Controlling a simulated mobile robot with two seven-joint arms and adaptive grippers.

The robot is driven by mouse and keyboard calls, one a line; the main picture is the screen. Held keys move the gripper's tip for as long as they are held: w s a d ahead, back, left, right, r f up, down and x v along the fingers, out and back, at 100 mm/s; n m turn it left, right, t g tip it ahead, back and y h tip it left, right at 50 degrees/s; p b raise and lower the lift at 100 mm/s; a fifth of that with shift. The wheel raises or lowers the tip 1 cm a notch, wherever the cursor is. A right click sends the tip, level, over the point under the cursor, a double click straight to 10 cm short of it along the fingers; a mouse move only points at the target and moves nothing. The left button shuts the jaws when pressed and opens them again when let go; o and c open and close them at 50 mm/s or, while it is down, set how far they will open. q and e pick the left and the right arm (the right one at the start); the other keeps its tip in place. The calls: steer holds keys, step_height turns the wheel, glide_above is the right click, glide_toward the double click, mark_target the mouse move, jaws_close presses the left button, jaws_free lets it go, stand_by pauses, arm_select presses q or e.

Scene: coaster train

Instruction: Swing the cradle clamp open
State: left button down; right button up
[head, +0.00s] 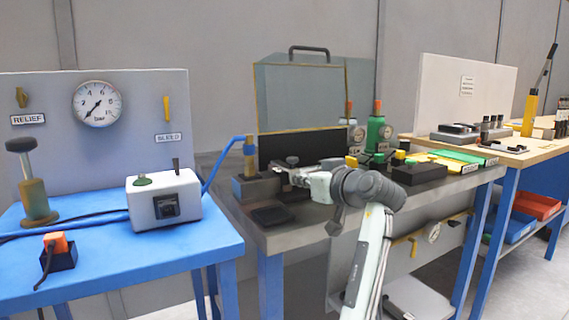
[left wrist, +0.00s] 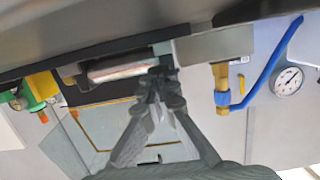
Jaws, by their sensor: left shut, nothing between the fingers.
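My left gripper (head: 281,169) reaches over the middle bench, in front of a low dark panel. In the left wrist view, which looks upside down, its fingertips (left wrist: 162,74) are together with nothing between them. They are close to a pale metal cylinder (left wrist: 122,69) in a dark holder, which looks like the cradle. I cannot tell whether they touch it. A grey-blue block (head: 256,188) stands just left of the gripper in the head view. The clamp itself is hard to make out behind the gripper, and I cannot tell its position. My right gripper is not in view.
A clear guard with a black handle (head: 309,49) stands behind the gripper. A blue table (head: 100,248) stands left.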

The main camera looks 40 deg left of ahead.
mark_target(281, 163)
arm_select(q)
steer(key=shift+r, duration=0.1)
steer(key=shift+w+a+r+p, duration=0.1)
steer(key=shift+a+r+p, duration=0.05)
steer(key=shift+r+p, duration=0.65)
steer(key=shift+w+a+r+p, duration=0.15)
steer(key=shift+r+p, duration=0.45)
steer(key=shift+r, duration=0.4)
steer(key=shift+s+a+r+p, duration=0.1)
steer(key=shift+a+r+p, duration=0.05)
steer(key=shift+r+p, duration=0.65)
steer(key=shift+r, duration=0.1)
steer(key=shift+w+a+r+p, duration=0.3)
steer(key=shift+a+r+p, duration=0.15)
steer(key=shift+a, duration=0.25)
steer(key=shift+w+a+r+p, duration=0.35)
steer(key=shift+a+r, duration=0.15)
steer(key=shift+a, duration=0.15)
steer(key=shift+w+a+r+p, duration=0.25)
steer(key=shift+a+r+p, duration=0.2)
steer(key=shift+a, duration=0.25)
steer(key=shift+a+r, duration=0.1)
steer(key=shift+a, duration=0.1)
steer(key=shift+r+x, duration=0.15)
steer(key=shift+x, duration=0.65)
steer(key=shift+r+x, duration=0.15)
steer(key=shift+x, duration=0.65)
